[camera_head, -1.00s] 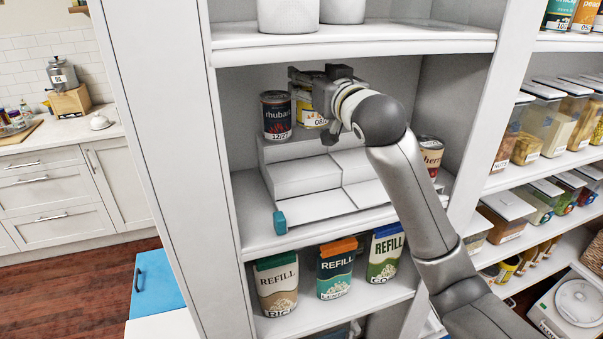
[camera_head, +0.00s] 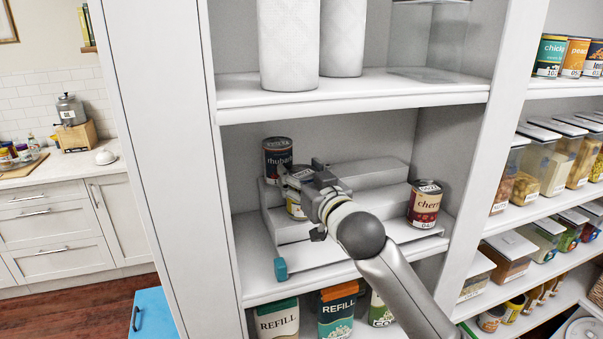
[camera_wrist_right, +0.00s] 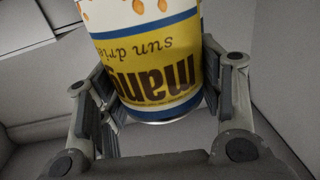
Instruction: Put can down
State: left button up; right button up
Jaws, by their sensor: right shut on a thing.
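My right gripper (camera_head: 306,187) is shut on a yellow, white and blue can marked "mang" (camera_wrist_right: 155,75). In the wrist view the can sits between both fingers. In the head view the same can (camera_head: 295,207) shows partly behind the gripper, over the lower steps of a white stepped riser (camera_head: 370,174); whether its base touches a step cannot be told. A dark rhubarb can (camera_head: 277,155) stands on the riser's top step at the left. A cherry can (camera_head: 424,205) stands at the riser's right end. My left gripper is not in view.
The riser stands on a white shelf (camera_head: 262,288) between tall side panels, with another shelf (camera_head: 350,96) overhead. The riser's top step is bare right of the rhubarb can. Refill packs (camera_head: 338,312) stand below.

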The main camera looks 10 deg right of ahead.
jog(key=shift+f, duration=0.1)
jog(key=o, duration=0.8)
jog(key=shift+f, duration=0.2)
jog(key=o, duration=0.5)
jog(key=shift+r, duration=0.1)
jog(key=shift+c, duration=0.2)
jog(key=shift+s+r, duration=0.1)
jog(key=s+d+b, duration=0.2)
jog(key=s+b, duration=0.2)
jog(key=s, duration=0.7)
jog(key=shift+s, duration=0.35)
